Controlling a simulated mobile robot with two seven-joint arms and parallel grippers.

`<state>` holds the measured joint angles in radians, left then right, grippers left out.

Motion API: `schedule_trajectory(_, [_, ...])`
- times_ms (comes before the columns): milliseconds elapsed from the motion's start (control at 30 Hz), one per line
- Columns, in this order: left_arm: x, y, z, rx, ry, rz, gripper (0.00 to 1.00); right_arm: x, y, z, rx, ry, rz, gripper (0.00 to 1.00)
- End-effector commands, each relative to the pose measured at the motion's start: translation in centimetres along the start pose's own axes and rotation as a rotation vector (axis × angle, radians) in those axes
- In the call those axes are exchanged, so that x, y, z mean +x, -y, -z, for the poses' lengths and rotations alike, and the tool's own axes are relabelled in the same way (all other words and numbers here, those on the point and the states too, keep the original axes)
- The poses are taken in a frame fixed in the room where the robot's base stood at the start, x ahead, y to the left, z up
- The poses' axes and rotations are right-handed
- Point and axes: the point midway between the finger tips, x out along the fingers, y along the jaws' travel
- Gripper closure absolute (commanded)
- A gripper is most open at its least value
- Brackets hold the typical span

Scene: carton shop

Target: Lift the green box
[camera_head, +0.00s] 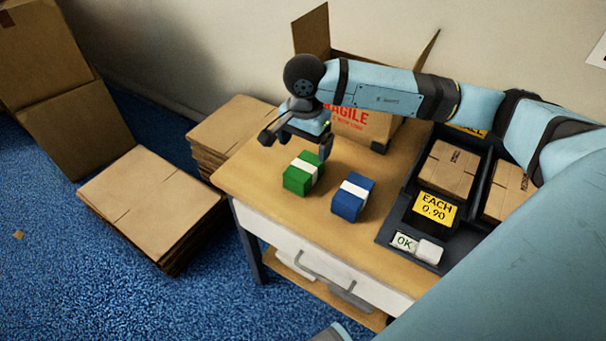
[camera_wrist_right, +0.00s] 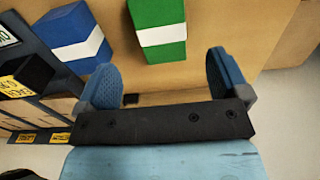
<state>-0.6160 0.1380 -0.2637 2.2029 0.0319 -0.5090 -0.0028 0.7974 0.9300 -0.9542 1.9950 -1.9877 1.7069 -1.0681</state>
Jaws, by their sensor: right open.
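The green box (camera_head: 299,178) with a white band stands on the wooden table, left of a blue box (camera_head: 350,200) that also has a white band. My right gripper (camera_head: 296,143) is above the table, just behind and above the green box. It is open and empty. In the right wrist view, the green box (camera_wrist_right: 160,28) lies beyond and between the open fingers (camera_wrist_right: 165,85), apart from both. The blue box (camera_wrist_right: 75,38) shows to its left there. My left gripper is not in view.
An open carton marked FRAGILE (camera_head: 362,125) stands at the table's back. Flat cardboard stacks (camera_head: 150,200) lie left of the table (camera_head: 255,200). Its front strip is clear.

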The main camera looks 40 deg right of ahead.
Motion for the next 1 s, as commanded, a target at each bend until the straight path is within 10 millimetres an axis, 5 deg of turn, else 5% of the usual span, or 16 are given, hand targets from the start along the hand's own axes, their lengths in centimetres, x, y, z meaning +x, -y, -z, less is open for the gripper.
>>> schedule_trajectory(133, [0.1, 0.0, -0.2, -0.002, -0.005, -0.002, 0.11, 3.0, 0.0, -0.1, 0.000, 0.003, -0.003, 0.06])
schedule_trajectory(467, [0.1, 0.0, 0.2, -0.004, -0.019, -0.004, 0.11, 5.4, 0.0, -0.1, 0.002, 0.004, 0.000, 0.06])
schedule_trajectory(733, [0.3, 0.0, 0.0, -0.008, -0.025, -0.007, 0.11, 9.3, 0.1, 0.0, 0.001, 0.006, 0.000, 0.06])
schedule_trajectory(1000, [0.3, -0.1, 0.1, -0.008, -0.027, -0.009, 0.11, 9.9, 0.1, 0.0, 0.001, 0.004, 0.001, 0.06])
